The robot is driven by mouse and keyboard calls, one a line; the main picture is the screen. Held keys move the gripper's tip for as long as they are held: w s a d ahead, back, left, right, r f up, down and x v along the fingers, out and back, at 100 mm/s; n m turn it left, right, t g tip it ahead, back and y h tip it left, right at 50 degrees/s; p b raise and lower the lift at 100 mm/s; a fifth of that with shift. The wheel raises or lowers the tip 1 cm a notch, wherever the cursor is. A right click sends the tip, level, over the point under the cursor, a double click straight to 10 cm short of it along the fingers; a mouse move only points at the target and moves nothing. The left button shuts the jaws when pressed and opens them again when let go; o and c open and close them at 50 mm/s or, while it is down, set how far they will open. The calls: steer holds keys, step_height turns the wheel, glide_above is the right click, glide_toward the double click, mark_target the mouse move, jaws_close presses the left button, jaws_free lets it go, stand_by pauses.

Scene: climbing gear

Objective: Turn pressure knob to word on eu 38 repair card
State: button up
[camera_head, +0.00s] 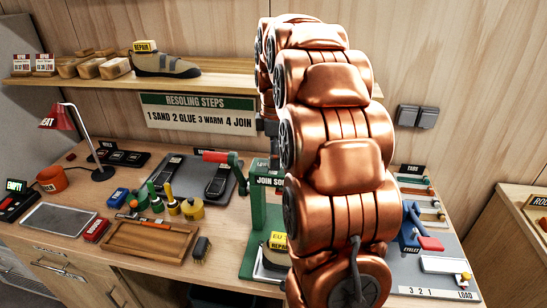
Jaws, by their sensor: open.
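Two white repair cards with red headings stand at the left end of the shelf, a left card (19,64) and a right card (44,64). Their small print is too fine to read surely. A green press (256,222) labelled JOIN SOLE stands on the bench, with a red-handled crank (215,157) at its upper left. I cannot make out a pressure knob; my copper arm covers the press's right side. My arm rises over the bench and bends away behind itself. My gripper's fingers are hidden.
A tagged shoe (166,65) stands on the shelf. A red lamp (62,118), a wooden tray (151,242), glue bottles and a dark mat (172,167) with soles crowd the bench left of the press. A grey board with blue and red tools (412,230) lies right.

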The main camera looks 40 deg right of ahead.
step_height(320, 180, up, 12)
steer(key=shift+f, duration=0.25)
stand_by(0.4)
steer(key=shift+a, duration=0.1)
